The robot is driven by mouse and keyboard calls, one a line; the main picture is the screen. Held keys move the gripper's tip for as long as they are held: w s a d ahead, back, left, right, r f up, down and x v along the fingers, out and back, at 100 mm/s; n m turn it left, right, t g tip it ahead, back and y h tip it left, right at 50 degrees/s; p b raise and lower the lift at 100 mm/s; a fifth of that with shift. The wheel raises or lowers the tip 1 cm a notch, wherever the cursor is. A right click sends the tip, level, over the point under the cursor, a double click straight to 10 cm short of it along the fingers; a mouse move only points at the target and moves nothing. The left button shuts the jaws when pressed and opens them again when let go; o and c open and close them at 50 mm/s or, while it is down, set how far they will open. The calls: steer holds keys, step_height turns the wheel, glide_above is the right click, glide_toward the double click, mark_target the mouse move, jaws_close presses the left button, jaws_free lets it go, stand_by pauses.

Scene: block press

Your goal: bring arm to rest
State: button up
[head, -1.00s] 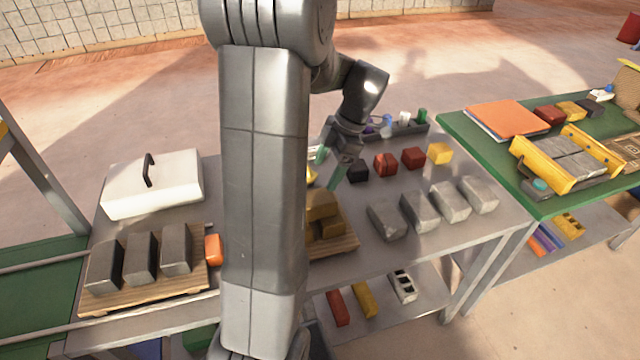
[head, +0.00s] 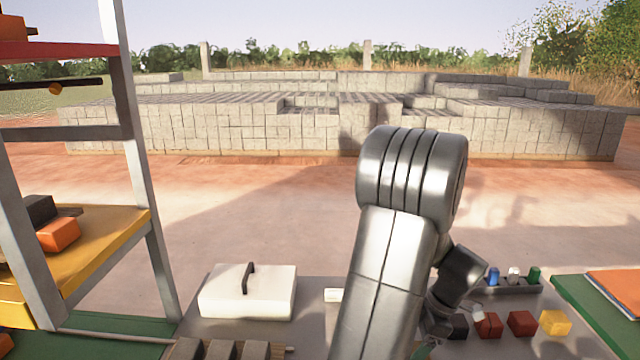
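My arm stands up in front of the head camera, right of the picture's middle, and bends down at its far end. My gripper (head: 428,350) is low behind the arm, above the grey table (head: 310,310). Only a bit of it shows, with a small green part near the bottom edge. The arm and the picture edge hide the fingers, so I cannot tell whether they are open or hold anything. A black block (head: 458,327) and a red block (head: 488,325) are on the table just right of the gripper.
A white box with a black handle (head: 247,292) stands on the table at left. Another red block (head: 521,323), a yellow block (head: 555,322) and a dark tray of small items (head: 512,288) are at right. A shelf rack (head: 150,240) rises at far left. Open ground lies beyond.

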steer(key=x, duration=0.5)
steer(key=shift+d+f, duration=0.1)
steer(key=shift+f, duration=0.05)
steer(key=shift+f+b, duration=0.3)
steer(key=shift+b, duration=0.15)
steer(key=shift+r+p, duration=0.35)
steer(key=shift+f, duration=0.15)
